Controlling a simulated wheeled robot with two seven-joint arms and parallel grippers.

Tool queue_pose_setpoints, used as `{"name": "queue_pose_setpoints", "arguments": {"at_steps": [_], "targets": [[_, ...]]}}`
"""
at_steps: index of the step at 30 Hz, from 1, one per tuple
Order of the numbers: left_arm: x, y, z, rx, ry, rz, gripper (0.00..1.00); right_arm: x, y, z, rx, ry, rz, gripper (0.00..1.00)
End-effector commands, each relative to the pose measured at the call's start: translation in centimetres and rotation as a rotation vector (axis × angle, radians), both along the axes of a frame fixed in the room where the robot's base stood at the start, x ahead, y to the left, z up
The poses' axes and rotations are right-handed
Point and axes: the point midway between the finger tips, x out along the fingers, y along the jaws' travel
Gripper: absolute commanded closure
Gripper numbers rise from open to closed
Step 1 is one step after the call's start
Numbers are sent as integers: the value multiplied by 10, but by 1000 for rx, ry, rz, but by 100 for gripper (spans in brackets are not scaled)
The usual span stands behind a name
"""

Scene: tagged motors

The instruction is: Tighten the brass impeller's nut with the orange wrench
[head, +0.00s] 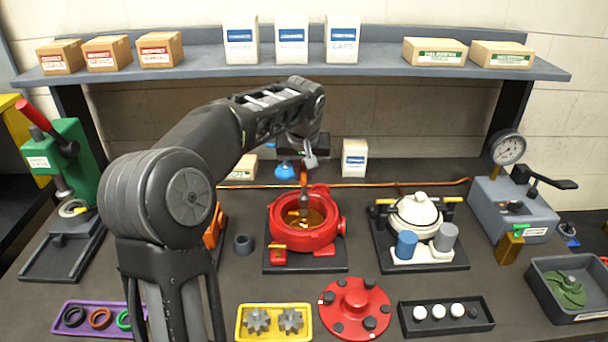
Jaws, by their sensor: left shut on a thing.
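The brass impeller (315,217) sits inside the open red pump housing (280,230) on a dark base plate, near the middle of the bench. My left gripper (305,162) is above the housing, pointing down. It is shut on the orange wrench (303,178), which hangs upright with its lower end over the impeller's centre. I cannot tell whether the wrench touches the nut, as the nut is hidden behind the wrench's end. My right gripper is out of view.
A white pump (415,212) stands to the right, beside a gauge stand (510,205). In front are a yellow gear tray (273,335), a red cover (355,305) and a black tray (445,328). An orange object (214,228) is partly behind my arm. A shelf (380,68) with boxes spans the back.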

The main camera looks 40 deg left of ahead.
Motion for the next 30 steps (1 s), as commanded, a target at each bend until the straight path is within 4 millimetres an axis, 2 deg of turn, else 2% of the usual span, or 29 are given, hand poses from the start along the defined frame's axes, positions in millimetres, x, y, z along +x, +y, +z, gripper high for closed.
{"name": "queue_pose_setpoints", "arguments": {"at_steps": [6,16,21,30], "targets": [[2,-2,-4,2,-1,334,100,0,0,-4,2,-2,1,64],[1,0,-7,1,0,832,100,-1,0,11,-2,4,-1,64],[0,0,-10,0,-1,941,100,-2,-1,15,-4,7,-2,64],[0,0,-11,-2,-3,957,100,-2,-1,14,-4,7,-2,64]]}}
